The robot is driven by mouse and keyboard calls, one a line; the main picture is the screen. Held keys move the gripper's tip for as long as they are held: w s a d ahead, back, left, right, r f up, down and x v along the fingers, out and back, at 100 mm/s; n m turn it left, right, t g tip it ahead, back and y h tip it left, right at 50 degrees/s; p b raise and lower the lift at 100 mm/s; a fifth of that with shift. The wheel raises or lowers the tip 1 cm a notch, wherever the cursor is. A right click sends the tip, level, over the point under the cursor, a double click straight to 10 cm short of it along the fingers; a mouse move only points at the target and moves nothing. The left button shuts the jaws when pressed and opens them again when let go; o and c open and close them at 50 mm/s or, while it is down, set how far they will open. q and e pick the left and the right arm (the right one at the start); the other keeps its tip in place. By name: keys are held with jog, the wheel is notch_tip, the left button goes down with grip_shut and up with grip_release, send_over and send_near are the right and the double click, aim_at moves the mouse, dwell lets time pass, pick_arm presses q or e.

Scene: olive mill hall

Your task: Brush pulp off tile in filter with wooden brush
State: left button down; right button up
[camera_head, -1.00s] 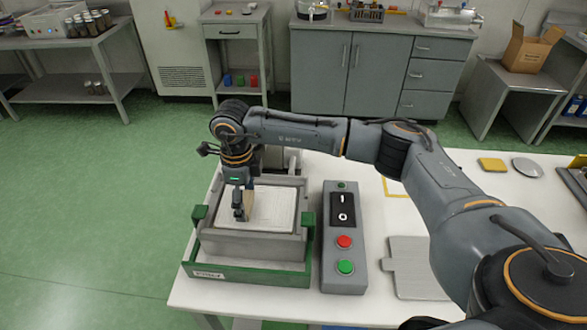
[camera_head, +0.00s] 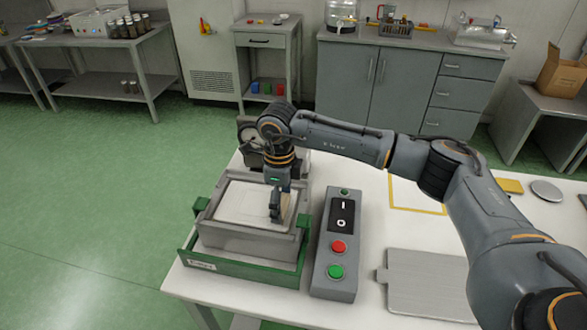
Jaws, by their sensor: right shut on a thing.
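The filter (camera_head: 245,240) is a grey open-topped box set in a green tray at the left end of the white table. The pale tile (camera_head: 240,203) lies flat inside it, and its left part looks plain and light. My right gripper (camera_head: 276,212) points down over the right part of the tile, shut on the wooden brush (camera_head: 286,207). The brush shows only as a narrow tan strip beside the fingers. Its bristles are hidden, so I cannot tell whether they touch the tile. My left gripper is out of view.
A grey control box (camera_head: 336,265) with a switch and red and green buttons stands right of the filter. A grey plate (camera_head: 430,285) lies farther right. A dial gauge (camera_head: 250,138) stands behind the filter. A yellow-outlined area (camera_head: 415,205) on the table is empty.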

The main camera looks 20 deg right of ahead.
jog(key=r, duration=0.1)
jog(key=r+p, duration=0.1)
jog(key=shift+s+d+r, duration=0.15)
jog(key=shift+d+r, duration=0.15)
jog(key=shift+w+a+r+p, duration=0.1)
jog(key=shift+a+r+p, duration=0.15)
jog(key=shift+r, duration=0.3)
jog(key=shift+w+a+r+p, duration=0.1)
jog(key=shift+r+p, duration=0.2)
jog(key=shift+r, duration=0.6)
notch_tip(320, 180, up, 2)
jog(key=shift+s+d+r+p, duration=0.1)
jog(key=shift+s+d+p, duration=0.05)
jog(key=shift+p, duration=0.55)
jog(key=shift+r, duration=0.2)
